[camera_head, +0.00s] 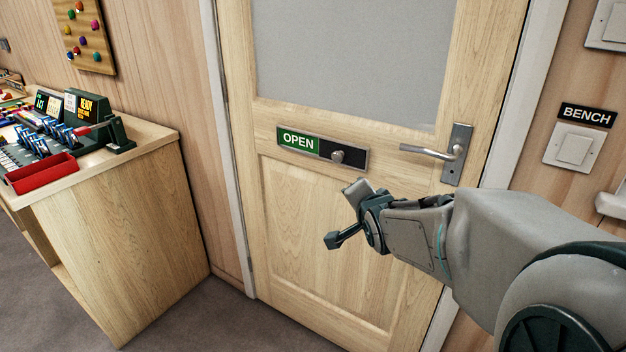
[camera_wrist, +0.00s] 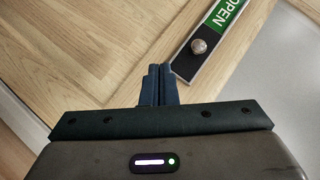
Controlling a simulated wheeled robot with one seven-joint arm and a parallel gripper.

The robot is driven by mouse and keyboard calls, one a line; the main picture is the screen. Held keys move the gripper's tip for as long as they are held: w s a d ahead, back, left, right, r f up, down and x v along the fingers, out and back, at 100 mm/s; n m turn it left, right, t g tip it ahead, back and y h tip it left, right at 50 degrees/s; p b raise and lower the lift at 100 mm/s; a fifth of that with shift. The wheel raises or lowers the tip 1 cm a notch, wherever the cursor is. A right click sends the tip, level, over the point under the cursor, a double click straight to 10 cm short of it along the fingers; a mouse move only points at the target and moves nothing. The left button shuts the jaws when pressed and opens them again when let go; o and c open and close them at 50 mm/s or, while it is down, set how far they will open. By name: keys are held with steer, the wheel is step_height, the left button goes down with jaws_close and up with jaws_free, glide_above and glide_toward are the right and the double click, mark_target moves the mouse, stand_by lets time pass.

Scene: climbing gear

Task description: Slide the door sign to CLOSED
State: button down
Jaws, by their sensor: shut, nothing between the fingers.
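The door sign (camera_head: 322,149) is a narrow metal-framed bar on the wooden door (camera_head: 330,235), below the grey pane. Its left half shows green with OPEN; its right half is dark, with a round metal knob (camera_head: 338,156) near its middle. In the wrist view the sign (camera_wrist: 211,47) runs diagonally at upper right, and the knob (camera_wrist: 198,46) sits toward its lower end. My gripper (camera_wrist: 158,70) is shut and empty, its fingertips apart from the knob, below and left of it in that view. In the head view my gripper hangs in front of the door, below the sign.
A lever door handle (camera_head: 440,151) is right of the sign. A BENCH label (camera_head: 587,115) and a switch (camera_head: 574,149) are on the right wall. A wooden counter (camera_head: 125,165) with a red tray (camera_head: 42,173) and devices stands at left.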

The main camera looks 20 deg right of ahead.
steer(key=w+d+f+m+t+b, duration=0.2)
steer(key=d+m+t+b, duration=0.4)
steer(key=b, duration=0.3)
steer(key=shift+w+f+m+t, duration=0.3)
steer(key=shift+f+m+t, duration=0.2)
steer(key=shift+f+m, duration=0.15)
steer(key=shift+w, duration=0.1)
steer(key=b, duration=0.2)
glide_toward(343, 154)
steer(key=d, duration=0.1)
steer(key=w+d, duration=0.1)
steer(key=d, duration=0.1)
steer(key=shift+d+f, duration=0.15)
steer(key=shift+f, duration=0.05)
steer(key=shift+w+a+r, duration=0.3)
steer(key=shift+w+a, duration=0.3)
steer(key=shift+w, duration=0.15)
steer(key=shift+w+a+r, duration=0.25)
steer(key=shift+w+a, duration=0.35)
steer(key=shift+w, duration=0.15)
